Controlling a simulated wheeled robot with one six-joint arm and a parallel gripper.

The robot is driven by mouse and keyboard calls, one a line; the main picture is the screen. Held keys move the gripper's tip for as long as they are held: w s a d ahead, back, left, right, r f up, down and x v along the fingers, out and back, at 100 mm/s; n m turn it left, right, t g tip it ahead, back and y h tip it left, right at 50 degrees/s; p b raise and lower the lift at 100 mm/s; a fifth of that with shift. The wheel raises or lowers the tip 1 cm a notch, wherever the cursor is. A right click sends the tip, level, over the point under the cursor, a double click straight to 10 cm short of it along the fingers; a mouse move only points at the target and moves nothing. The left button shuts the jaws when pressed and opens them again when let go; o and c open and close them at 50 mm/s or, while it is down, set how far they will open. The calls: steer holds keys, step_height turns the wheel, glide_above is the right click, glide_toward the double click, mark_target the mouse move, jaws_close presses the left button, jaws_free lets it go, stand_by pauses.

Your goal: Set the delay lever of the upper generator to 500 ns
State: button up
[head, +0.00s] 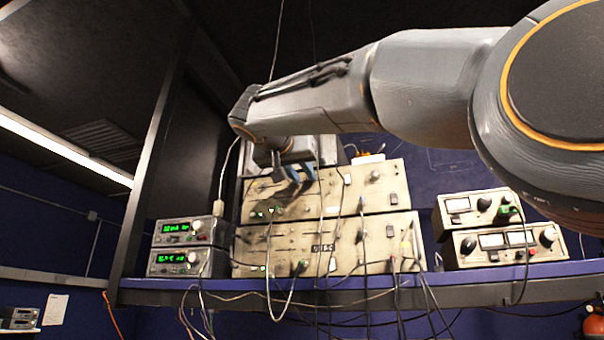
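The upper generator (395,186) is a wide beige panel with knobs, small switches and plugged cables. It rests on a similar lower generator (375,262) on the shelf. My gripper (300,175) hangs from the arm's end in front of the upper generator's upper left part. The arm's end and fingers hide part of the panel's top edge. I cannot make out the delay lever or its 500 ns mark at this size. I cannot tell whether the fingers touch the panel or hold anything.
Two small units with green displays (178,227) stand left of the generators. Two meter boxes (508,240) stand at the right. Several cables hang across the panels and over the shelf edge (520,270). A dark upright post (150,170) stands at the left.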

jaws_close()
stand_by(1.2)
